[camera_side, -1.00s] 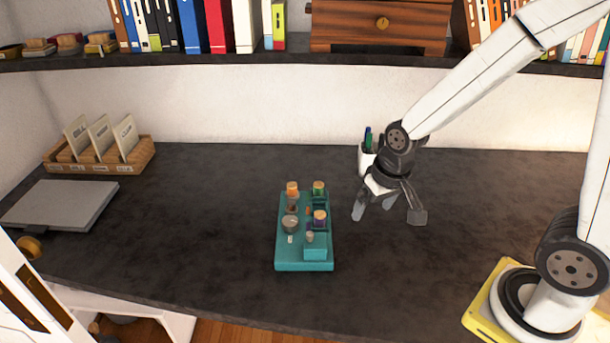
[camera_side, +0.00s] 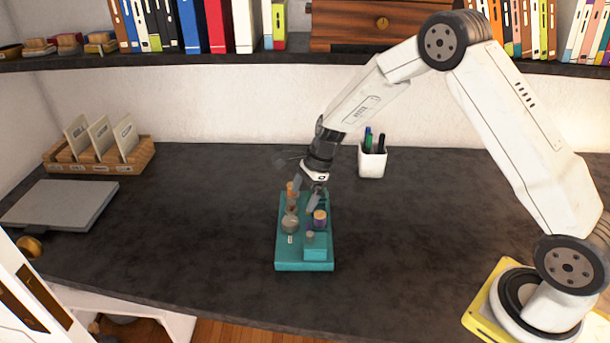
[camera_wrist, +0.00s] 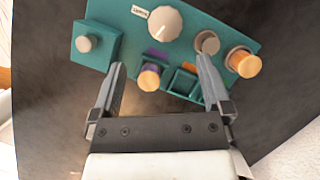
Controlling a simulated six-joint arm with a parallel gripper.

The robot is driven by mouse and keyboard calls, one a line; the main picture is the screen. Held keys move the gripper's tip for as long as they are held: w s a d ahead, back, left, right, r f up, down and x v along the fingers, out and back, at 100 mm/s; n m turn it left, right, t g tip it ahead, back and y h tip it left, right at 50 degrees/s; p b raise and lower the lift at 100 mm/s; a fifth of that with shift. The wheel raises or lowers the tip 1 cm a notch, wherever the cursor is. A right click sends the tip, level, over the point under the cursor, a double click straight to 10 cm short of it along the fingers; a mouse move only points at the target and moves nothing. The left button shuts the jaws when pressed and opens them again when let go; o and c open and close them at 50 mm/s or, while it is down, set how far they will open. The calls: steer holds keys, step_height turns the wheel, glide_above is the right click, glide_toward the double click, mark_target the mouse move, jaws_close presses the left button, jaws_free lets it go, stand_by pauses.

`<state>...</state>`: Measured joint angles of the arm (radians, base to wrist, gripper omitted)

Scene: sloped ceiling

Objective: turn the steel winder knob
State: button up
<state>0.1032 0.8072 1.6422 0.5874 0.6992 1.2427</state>
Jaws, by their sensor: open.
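The large round grey knob (camera_side: 290,224), likely the steel winder knob, sits on the teal base (camera_side: 290,264) beside a small white label. In the wrist view this knob (camera_wrist: 165,25) is at the top, beyond my fingertips, with nothing touching it. My gripper (camera_side: 305,197) is open above the far part of the base. In the wrist view my gripper (camera_wrist: 162,66) has its fingers spread, with a wooden-topped purple spool (camera_wrist: 150,76) showing between them. The side view hides part of the base behind my gripper.
A small grey knob (camera_wrist: 86,43) stands on a raised teal block. A brownish-grey round piece (camera_wrist: 208,42) and an orange spool (camera_wrist: 243,63) are near my right finger. A pen cup (camera_side: 372,160) stands behind. Table around the base is clear.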

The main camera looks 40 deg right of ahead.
mark_target(291, 220)
steer(key=shift+w+f+m, duration=0.35)
steer(key=shift+w+m, duration=0.05)
steer(key=shift+m, duration=0.1)
steer(key=shift+x, duration=3.85)
steer(key=shift+a, duration=0.15)
steer(key=c, duration=1.3)
steer(key=shift+n, duration=0.4)
